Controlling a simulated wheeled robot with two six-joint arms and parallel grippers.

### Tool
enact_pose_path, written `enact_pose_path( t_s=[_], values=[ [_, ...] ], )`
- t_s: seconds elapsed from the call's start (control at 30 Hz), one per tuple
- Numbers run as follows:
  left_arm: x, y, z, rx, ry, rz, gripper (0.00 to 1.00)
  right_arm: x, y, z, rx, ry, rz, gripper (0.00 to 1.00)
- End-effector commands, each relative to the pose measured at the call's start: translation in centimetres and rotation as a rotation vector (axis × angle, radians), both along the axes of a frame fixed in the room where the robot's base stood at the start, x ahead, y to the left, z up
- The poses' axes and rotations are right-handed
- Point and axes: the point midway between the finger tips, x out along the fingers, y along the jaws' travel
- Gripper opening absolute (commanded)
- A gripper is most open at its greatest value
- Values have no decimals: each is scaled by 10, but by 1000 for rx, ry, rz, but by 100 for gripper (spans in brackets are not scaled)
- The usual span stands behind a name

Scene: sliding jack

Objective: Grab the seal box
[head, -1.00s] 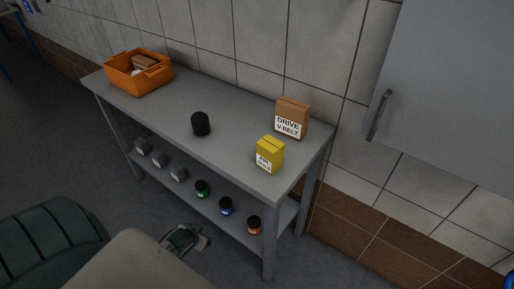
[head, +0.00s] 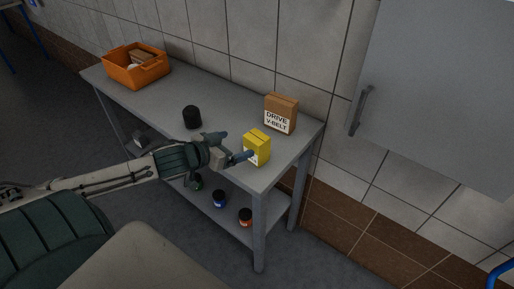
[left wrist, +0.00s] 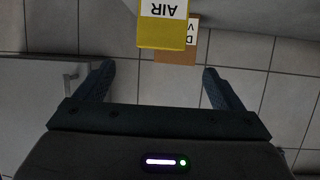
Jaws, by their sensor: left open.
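A yellow box (head: 257,146) stands on the grey bench near its front right corner; its white label reads "AIR" in the left wrist view (left wrist: 164,36). A brown box (head: 281,113) labelled "DRIVE V-BELT" stands behind it; it also shows in the left wrist view (left wrist: 176,57). I can read no "seal" label on either. My left gripper (head: 232,147) is open and empty, at the left of the yellow box, with one finger overlapping its label in the head view. In the left wrist view the yellow box lies beyond the open fingers (left wrist: 159,69). My right gripper is not in view.
An orange bin (head: 122,76) holding a brown item stands at the bench's far left. A black cylinder (head: 192,117) stands mid-bench. Several jars, including a blue one (head: 219,198), stand on the lower shelf. A tiled wall (head: 245,60) runs behind; a grey cabinet (head: 435,95) is at right.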

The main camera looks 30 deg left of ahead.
Motion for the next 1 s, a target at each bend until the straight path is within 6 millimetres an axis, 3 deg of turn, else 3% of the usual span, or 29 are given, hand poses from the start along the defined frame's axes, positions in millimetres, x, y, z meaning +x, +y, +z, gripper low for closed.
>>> enact_pose_path(
  t_s=[0.3,1.0],
  values=[
    [27,-5,-10,-12,-10,-1,89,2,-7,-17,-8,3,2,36],
    [72,-13,-25,-10,-4,-2,89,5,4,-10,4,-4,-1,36]
  ],
)
